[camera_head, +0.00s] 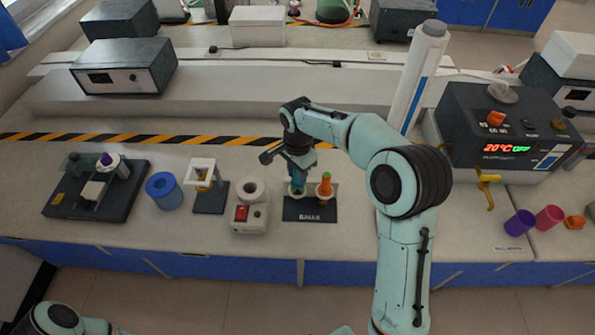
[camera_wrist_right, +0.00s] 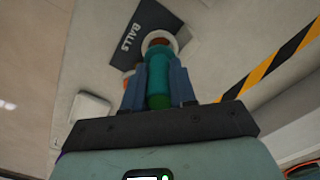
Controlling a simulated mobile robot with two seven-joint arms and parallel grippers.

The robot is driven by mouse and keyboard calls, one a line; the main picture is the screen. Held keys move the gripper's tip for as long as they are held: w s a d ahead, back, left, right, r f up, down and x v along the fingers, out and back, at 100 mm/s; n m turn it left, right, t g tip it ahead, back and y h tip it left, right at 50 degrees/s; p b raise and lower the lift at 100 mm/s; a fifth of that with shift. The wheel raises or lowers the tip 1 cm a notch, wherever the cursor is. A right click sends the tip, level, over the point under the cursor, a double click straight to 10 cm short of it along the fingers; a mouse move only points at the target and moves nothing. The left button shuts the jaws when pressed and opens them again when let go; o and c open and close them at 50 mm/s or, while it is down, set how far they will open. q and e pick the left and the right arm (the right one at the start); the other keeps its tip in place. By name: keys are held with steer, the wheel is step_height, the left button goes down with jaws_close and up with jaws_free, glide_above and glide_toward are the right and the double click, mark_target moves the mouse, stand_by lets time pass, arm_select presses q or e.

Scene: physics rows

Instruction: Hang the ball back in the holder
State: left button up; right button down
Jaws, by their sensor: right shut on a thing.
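The ball holder is a dark plate marked BALLS (camera_head: 310,213), with two pale rings, on the bench in the head view; it also shows in the right wrist view (camera_wrist_right: 137,28). An orange piece with a green top (camera_head: 325,187) stands in its right ring. My right gripper (camera_head: 298,186) points down over the left ring. Its fingers are shut on a green piece (camera_wrist_right: 158,88), whose far end lies over or in the pale ring (camera_wrist_right: 176,38). I cannot tell whether it is seated. The ball itself is not clearly visible. My left gripper is out of view.
A small box with a red switch (camera_head: 241,213) and a white ring stands just left of the holder. A white-topped stand (camera_head: 203,170) and a blue cylinder (camera_head: 164,192) are further left. A heater unit (camera_head: 485,135) stands at the right.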

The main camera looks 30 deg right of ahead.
steer(key=shift+f, duration=0.1)
steer(key=shift+f+b, duration=0.65)
steer(key=shift+f, duration=0.65)
steer(key=shift+c, duration=2.2)
jaws_free()
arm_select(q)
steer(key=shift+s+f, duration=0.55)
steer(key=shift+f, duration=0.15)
arm_select(e)
steer(key=shift+r, duration=0.2)
steer(key=shift+r+p, duration=0.55)
steer(key=shift+r, duration=0.3)
steer(key=shift+r+p, duration=1.15)
steer(key=shift+r, duration=1.45)
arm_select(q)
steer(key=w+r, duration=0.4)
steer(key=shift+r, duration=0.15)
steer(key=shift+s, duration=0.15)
arm_select(e)
steer(key=shift+f, duration=0.1)
